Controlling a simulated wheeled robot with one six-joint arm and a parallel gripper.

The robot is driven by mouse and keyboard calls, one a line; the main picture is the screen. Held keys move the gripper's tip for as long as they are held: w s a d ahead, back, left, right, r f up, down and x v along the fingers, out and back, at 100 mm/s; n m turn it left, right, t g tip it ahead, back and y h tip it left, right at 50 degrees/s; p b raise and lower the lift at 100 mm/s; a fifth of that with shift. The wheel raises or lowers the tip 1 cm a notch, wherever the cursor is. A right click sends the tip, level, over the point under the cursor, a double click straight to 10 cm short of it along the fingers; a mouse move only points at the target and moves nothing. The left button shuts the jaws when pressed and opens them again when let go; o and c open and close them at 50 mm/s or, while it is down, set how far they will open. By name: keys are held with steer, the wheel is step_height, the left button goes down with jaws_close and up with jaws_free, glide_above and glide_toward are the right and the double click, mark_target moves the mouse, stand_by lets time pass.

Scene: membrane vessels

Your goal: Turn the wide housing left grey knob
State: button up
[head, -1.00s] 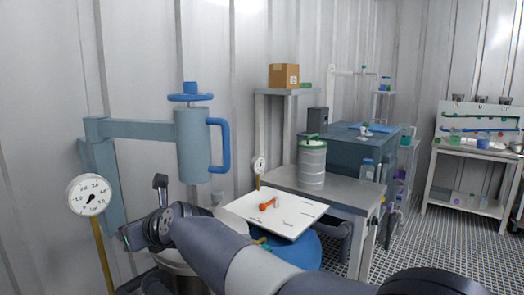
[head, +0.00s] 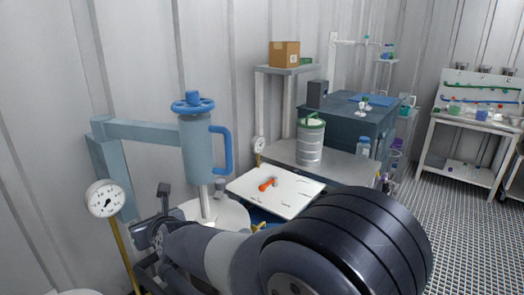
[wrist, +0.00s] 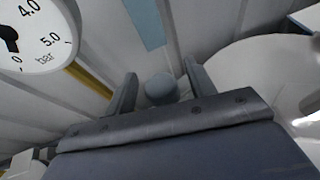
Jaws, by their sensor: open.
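In the wrist view a round grey knob (wrist: 160,86) sits between the two fingers of my gripper (wrist: 157,78). The gripper is open, with a small gap showing on each side of the knob. In the head view my gripper (head: 160,205) is at the left, beside a wide pale round vessel (head: 236,214), probably the wide housing. I cannot make out the knob there; the gripper and arm may hide it. A small grey part (head: 220,184) shows on the vessel's far side. My arm hides much of the vessel's front.
A pressure gauge (head: 105,198) on a yellow post stands close left of my gripper. A blue-grey cylinder (head: 198,148) with a blue handwheel hangs above the vessel. A white board (head: 295,192) with an orange-red part lies to the right. A corrugated wall is behind.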

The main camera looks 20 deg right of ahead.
steer(key=shift+s+r+m+h+p, duration=0.1)
steer(key=shift+r+m+h+p, duration=0.3)
steer(key=shift+p, duration=2.7)
steer(key=m+h+p, duration=0.1)
steer(key=p, duration=0.5)
steer(key=shift+s+d+t, duration=0.15)
steer(key=shift+t, duration=0.25)
